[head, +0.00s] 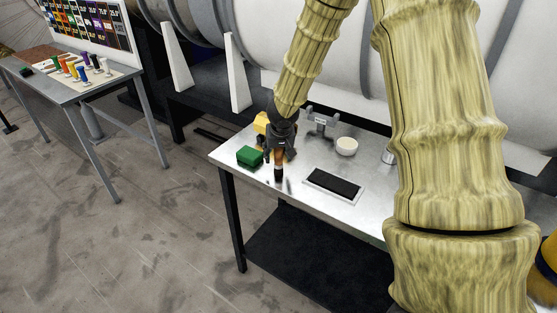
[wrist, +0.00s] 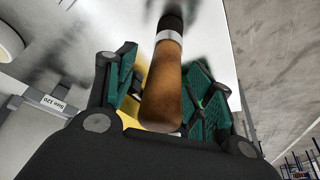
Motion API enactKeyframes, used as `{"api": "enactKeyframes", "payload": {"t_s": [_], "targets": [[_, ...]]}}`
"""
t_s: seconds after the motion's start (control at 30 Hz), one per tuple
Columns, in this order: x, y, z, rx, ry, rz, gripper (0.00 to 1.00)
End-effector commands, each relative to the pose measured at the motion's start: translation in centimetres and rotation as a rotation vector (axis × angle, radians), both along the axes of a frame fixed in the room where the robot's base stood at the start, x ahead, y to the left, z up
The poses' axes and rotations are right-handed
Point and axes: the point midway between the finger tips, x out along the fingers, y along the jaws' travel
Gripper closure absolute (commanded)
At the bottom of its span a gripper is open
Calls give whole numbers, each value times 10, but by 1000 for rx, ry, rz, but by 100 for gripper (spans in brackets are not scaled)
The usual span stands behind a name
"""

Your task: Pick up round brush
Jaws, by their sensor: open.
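The round brush (head: 279,160) has a brown wooden handle and a dark end, and stands upright on the metal table (head: 310,161). In the wrist view, the brush handle (wrist: 163,85) with its silver band lies between the fingers, its rounded end toward the camera. My gripper (head: 280,146) reaches down over the brush from above. In the wrist view, my gripper (wrist: 163,95) is open, with green-padded fingers on either side of the handle. Whether either pad touches the handle cannot be told. The bristle end is blurred in the wrist view.
A green block (head: 250,156) sits close left of the gripper, a yellow block (head: 261,123) behind it. A grey stand (head: 320,122), a white bowl (head: 347,146), a black framed pad (head: 333,186) and a metal cup (head: 387,156) are to the right.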

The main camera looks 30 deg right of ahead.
Motion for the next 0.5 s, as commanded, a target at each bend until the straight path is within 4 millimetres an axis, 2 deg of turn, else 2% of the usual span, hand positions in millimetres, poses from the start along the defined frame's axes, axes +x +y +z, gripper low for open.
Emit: {"api": "enactKeyframes", "payload": {"t_s": [0.3, 0.5], "targets": [[1, 0, -3, 0, 0, 0, 47], [1, 0, -3, 0, 0, 0, 83]]}}
